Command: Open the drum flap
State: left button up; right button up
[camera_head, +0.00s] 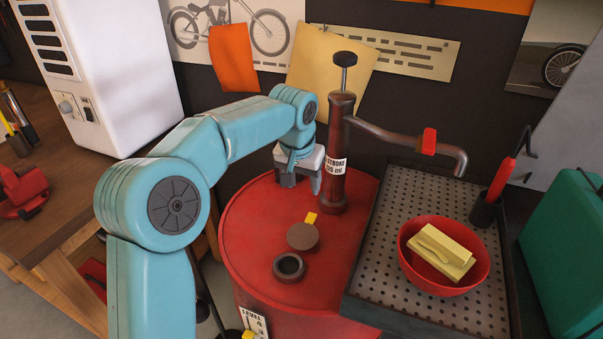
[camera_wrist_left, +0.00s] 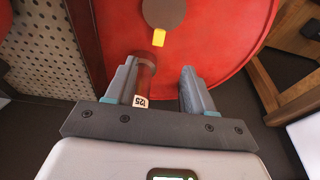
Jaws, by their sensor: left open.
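The drum flap (camera_head: 303,236) is a round brown disc with a yellow tab (camera_head: 311,217), lying on top of the red drum (camera_head: 252,228) behind a dark open ring (camera_head: 289,267). In the left wrist view the flap (camera_wrist_left: 163,11) is at the top edge, partly cut off, with its tab (camera_wrist_left: 159,38) towards the gripper. My left gripper (camera_head: 299,182) is open and empty over the drum's far side, beyond the flap. In the wrist view the left gripper (camera_wrist_left: 157,78) has both fingers apart, short of the tab. My right gripper is out of view.
A red pump (camera_head: 338,150) stands on the drum close beside my left gripper; its body (camera_wrist_left: 146,75) shows near one finger. The drum's left top is clear.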

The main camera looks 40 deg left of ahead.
pick_arm(q)
jog(key=shift+v, duration=1.65)
